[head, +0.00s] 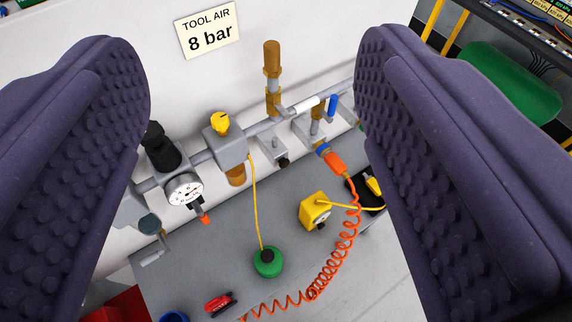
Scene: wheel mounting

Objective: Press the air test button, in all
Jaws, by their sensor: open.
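My gripper (252,120) is open, with a ridged dark purple pad at each side of the view and nothing between them. Between and beyond the pads is an air line on the wall. A round green piece (268,264) with a black top sits on the grey surface at the end of a yellow cord. To its right is a small yellow box (315,208) with a dark round part on its front. No label shows which of these is the air test button. Neither pad visibly touches either one.
A pressure gauge (185,192), a yellow-knobbed valve (222,124) and a brass fitting (272,75) line the pipe. An orange coiled hose (332,272) crosses the grey surface. A red-and-black item (220,303) lies in front. A sign (209,31) reads "TOOL AIR 8 bar".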

